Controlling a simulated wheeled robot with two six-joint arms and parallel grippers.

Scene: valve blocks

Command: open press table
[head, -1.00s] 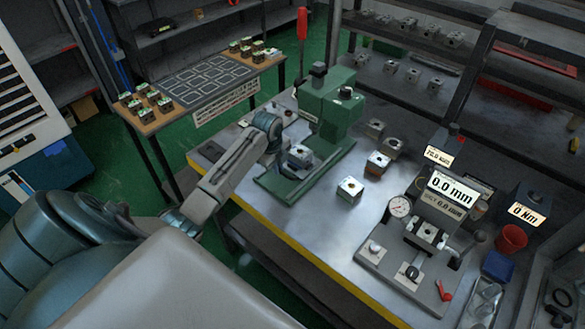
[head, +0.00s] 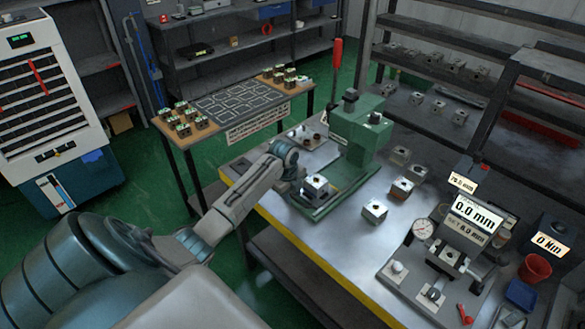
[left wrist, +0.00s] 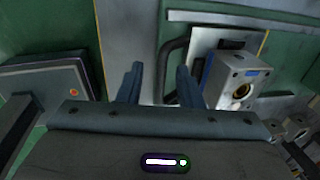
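The green press (head: 362,132) stands on the metal bench. A metal block (head: 316,187) with a dark hole on top sits low in front of its column, and the block also shows in the left wrist view (left wrist: 238,82). My left gripper (head: 299,172) is just left of the block; its fingertips are hard to make out there. In the left wrist view my left gripper (left wrist: 159,70) is open, its two fingers apart. A dark bent handle (left wrist: 171,58) beside a pale plate (left wrist: 212,48) lies near the right finger; contact is unclear. My right gripper is not in view.
Loose blocks (head: 374,211) stand right of the press. A gauge fixture (head: 446,258) with a display and a red cup (head: 535,268) are at the bench's right. A side table (head: 243,106) with several blocks stands behind my left arm.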

